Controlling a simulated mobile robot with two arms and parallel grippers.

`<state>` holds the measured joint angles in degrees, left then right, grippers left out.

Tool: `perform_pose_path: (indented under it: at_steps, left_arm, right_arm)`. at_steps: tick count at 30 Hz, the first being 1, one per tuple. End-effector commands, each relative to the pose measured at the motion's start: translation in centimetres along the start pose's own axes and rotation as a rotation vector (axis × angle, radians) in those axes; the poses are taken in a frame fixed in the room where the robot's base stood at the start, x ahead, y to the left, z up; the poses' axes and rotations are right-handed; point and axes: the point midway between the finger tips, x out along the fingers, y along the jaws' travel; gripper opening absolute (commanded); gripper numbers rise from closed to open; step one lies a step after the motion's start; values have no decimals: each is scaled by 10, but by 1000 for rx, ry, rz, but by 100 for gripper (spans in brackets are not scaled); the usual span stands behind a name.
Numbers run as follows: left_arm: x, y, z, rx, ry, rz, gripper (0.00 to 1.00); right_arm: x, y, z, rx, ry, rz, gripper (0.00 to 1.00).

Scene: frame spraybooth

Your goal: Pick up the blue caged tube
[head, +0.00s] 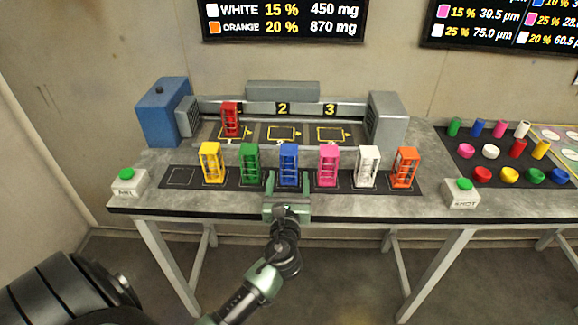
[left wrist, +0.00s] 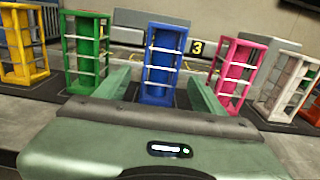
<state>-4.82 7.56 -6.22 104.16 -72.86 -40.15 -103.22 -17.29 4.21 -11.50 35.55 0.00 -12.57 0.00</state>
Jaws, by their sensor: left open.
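The blue caged tube (head: 289,163) stands upright on the dark mat at the front of the table, between the green caged tube (head: 250,163) and the pink caged tube (head: 328,164). In the left wrist view the blue caged tube (left wrist: 162,62) is straight ahead. My left gripper (head: 288,184) is open, with one finger toward each side of the blue caged tube's lower part. In the left wrist view its fingers (left wrist: 160,85) point forward; I cannot tell whether they touch the tube. My right gripper is not in view.
Yellow (head: 212,162), white (head: 367,166) and orange (head: 405,167) caged tubes stand in the same row. A red caged tube (head: 231,119) stands in the booth behind. Green-button boxes (head: 128,183) and (head: 462,193) flank the row. Small cylinders and bowls (head: 510,174) lie on the right.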

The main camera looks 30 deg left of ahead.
Motion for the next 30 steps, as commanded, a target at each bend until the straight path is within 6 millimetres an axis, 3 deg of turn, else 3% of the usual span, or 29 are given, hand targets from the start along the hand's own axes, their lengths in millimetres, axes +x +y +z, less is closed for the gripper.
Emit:
perform_pose_path:
  at_steps: [3,9,18,25,26,30]
  left_arm:
    - [18,1,8,-1,-3,2,69]
    - [44,1,6,0,1,1,69]
    - [48,1,6,-1,1,0,69]
    - [48,1,6,-1,1,1,5]
    - [48,1,6,-1,2,1,0]
    - [48,0,6,-1,0,0,0]
  right_arm:
    - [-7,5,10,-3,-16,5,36]
    - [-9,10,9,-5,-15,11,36]
    - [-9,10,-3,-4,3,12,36]
    - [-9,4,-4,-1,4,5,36]
    - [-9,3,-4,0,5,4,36]
    - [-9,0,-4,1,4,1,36]
